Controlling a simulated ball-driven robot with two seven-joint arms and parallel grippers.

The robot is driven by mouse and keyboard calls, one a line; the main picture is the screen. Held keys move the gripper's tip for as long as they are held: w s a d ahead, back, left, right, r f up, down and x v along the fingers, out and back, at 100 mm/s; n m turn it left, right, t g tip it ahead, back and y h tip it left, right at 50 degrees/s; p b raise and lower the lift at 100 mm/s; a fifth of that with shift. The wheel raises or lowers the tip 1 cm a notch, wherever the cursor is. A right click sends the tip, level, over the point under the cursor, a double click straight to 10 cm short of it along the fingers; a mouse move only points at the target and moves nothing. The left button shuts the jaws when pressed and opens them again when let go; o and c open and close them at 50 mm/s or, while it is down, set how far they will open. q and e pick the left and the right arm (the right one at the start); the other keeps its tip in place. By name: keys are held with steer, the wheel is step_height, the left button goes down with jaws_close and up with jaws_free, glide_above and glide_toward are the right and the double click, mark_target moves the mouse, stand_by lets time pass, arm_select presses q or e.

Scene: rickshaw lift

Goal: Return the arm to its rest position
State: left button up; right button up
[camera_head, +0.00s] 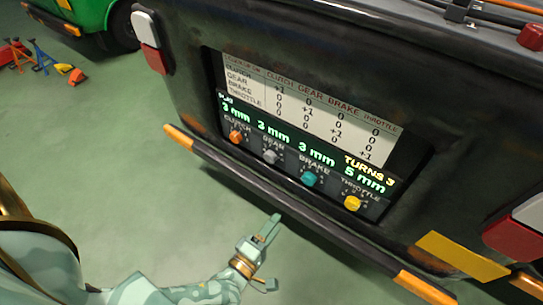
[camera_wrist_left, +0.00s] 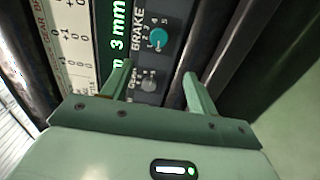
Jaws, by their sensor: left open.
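My left arm comes in from the lower left. In the left wrist view the open fingers (camera_wrist_left: 157,74) frame the panel beyond. The teal brake knob (camera_wrist_left: 158,38) and the grey gear knob (camera_wrist_left: 149,85) show there, with no visible contact. The panel (camera_head: 300,150) carries an orange clutch knob (camera_head: 235,137), grey gear knob (camera_head: 270,157), teal brake knob (camera_head: 309,178) and yellow throttle knob (camera_head: 352,203). My right gripper is out of view.
A dark bumper bar (camera_head: 270,205) with orange ends runs below the panel. A green vehicle (camera_head: 90,14) and coloured stands (camera_head: 42,57) are at the upper left. The green floor at left is open.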

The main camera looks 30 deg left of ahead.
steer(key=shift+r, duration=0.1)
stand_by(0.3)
arm_select(q)
steer(key=s+a+f+m+g+p, duration=0.2)
steer(key=s+m+g+p, duration=0.4)
steer(key=s, duration=0.9)
steer(key=s+a+f+m+g+p, duration=0.2)
steer(key=s+m+g+p, duration=0.4)
steer(key=s, duration=1)
steer(key=s+a+f+m+g+p, duration=0.2)
steer(key=s+m+g+p, duration=0.4)
steer(key=s, duration=0.9)
steer(key=a+m+p, duration=0.1)
steer(key=m+p, duration=0.2)
steer(key=shift+s+f+y, duration=0.15)
steer(key=shift+f+y, duration=0.05)
steer(key=shift+y, duration=0.1)
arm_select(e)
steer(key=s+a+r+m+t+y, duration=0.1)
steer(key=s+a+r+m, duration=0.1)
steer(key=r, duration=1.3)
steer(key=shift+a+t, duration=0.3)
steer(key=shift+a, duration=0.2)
